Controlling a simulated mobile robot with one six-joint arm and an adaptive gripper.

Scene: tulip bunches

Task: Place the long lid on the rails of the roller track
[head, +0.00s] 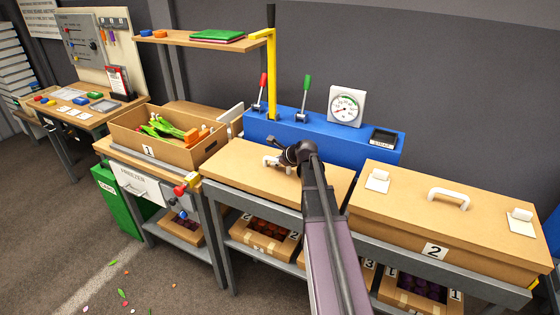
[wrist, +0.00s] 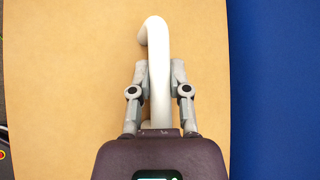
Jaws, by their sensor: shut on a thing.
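The long lid (head: 235,170) is a flat tan board with a white handle (head: 270,161). It lies level over the grey roller track (head: 262,209) in the middle of the head view; I cannot tell whether it touches the rails. My gripper (head: 284,160) is shut on the handle. In the wrist view the handle (wrist: 158,50) stands between the two fingers of my gripper (wrist: 158,85), with the tan lid (wrist: 80,80) below. My arm hides part of the lid's right side and the track.
Box 2 (head: 400,228), closed under a handled lid, stands right. An open box 1 (head: 160,143) with tulips stands left. A blue console (head: 330,140) with levers and a gauge is behind. Cartons (head: 262,243) sit on the shelf below. A yellow post (head: 271,70) rises behind.

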